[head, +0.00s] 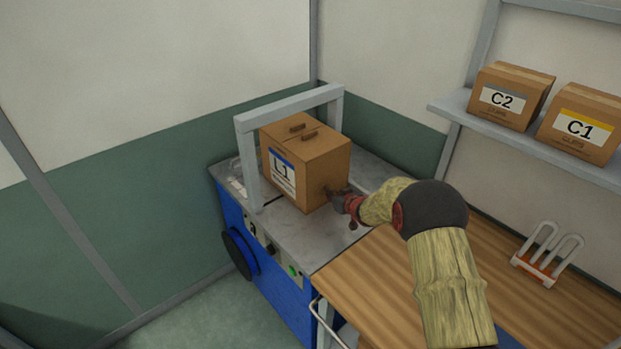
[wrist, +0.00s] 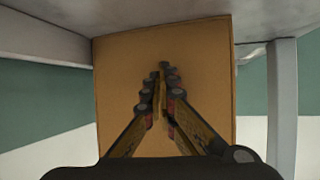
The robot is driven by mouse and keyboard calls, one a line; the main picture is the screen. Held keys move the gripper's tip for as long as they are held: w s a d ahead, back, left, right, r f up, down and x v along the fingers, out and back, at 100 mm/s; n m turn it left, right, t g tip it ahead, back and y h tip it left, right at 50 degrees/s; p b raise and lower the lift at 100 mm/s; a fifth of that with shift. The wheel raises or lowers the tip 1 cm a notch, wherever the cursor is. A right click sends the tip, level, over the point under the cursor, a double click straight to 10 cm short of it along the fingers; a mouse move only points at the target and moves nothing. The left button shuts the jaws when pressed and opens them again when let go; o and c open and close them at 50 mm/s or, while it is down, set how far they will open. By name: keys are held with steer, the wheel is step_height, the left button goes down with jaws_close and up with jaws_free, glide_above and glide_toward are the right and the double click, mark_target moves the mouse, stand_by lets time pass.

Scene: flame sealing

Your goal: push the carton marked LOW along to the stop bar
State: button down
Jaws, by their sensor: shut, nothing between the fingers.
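A brown carton (head: 306,163) labelled L1, with a blue stripe, stands upright on the grey top of a blue machine, within or close beside a grey arch (head: 289,102). No label reading LOW can be made out. My gripper (head: 338,198) is shut and empty, its fingertips at the carton's right-hand face, low down. In the wrist view the carton's plain face (wrist: 205,60) fills the middle, with my closed fingertips (wrist: 161,74) against or just short of it; contact cannot be told. I cannot clearly pick out a stop bar; the far machine top is partly hidden by the carton.
The blue machine (head: 265,253) has a black knob and a green button on its front. A wooden bench (head: 385,290) adjoins it, with an orange-based wire rack (head: 545,255). Cartons C2 (head: 508,97) and C1 (head: 578,128) sit on a wall shelf at right.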

steer(key=shift+w+a+p, duration=0.35)
steer(key=shift+w+a, duration=0.95)
steer(key=shift+w, duration=0.1)
steer(key=shift+s+d, duration=2.15)
steer(key=shift+d, duration=0.1)
